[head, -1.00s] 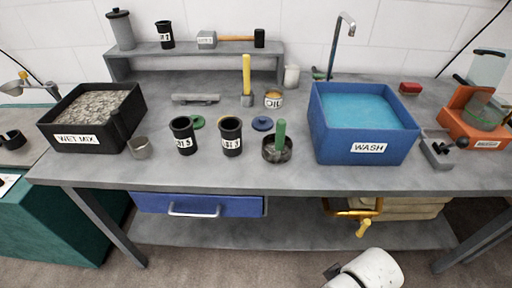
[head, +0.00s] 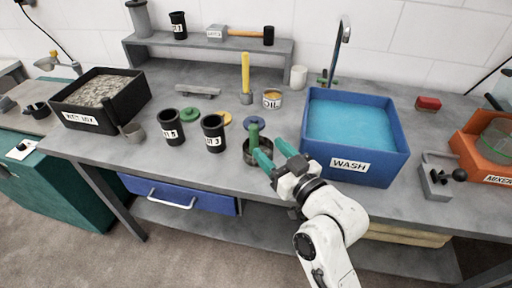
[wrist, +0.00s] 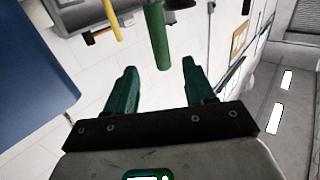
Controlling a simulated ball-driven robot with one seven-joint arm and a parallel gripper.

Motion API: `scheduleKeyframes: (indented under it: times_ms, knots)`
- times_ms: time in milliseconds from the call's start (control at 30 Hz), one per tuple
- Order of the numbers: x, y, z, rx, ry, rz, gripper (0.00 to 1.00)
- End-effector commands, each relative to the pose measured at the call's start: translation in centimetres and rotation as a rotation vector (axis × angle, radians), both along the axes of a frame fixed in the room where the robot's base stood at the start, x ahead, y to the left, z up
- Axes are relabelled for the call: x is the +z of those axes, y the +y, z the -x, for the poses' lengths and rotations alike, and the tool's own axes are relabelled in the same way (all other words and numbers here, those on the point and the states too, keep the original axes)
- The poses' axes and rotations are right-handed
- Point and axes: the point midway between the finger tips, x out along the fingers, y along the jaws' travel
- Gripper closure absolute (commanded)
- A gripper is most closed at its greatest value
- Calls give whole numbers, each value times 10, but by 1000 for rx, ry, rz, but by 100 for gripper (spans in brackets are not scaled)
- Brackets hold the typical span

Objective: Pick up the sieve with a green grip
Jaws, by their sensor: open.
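The sieve (head: 249,156) is a dark, round, shallow pan on the grey bench, with an upright green grip (head: 253,134). In the head view it stands just left of the blue wash tub, and a green finger hides part of its right side. My gripper (head: 275,152) is open and empty at the sieve's right front. In the wrist view the green grip (wrist: 157,38) shows beyond the fingertips of my gripper (wrist: 160,70), roughly in line with the gap between them. The grip is not between the fingers.
The blue wash tub (head: 395,158) is close to the right of my gripper. Black cups (head: 171,128) and (head: 213,134) stand left of the sieve. A blue lid (head: 251,121), an oil pot (head: 271,100) and a yellow-handled tool (head: 246,75) are behind it.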

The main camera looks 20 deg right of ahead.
Motion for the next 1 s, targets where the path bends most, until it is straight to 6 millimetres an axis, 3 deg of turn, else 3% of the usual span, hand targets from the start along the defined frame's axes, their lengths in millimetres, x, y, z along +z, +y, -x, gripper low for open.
scheduleKeyframes:
  times_ms: [633, 1000]
  knots:
    - [-2, 15, -69, 0, 2, 1, 46]
    - [-3, 16, -75, -1, 3, 2, 49]
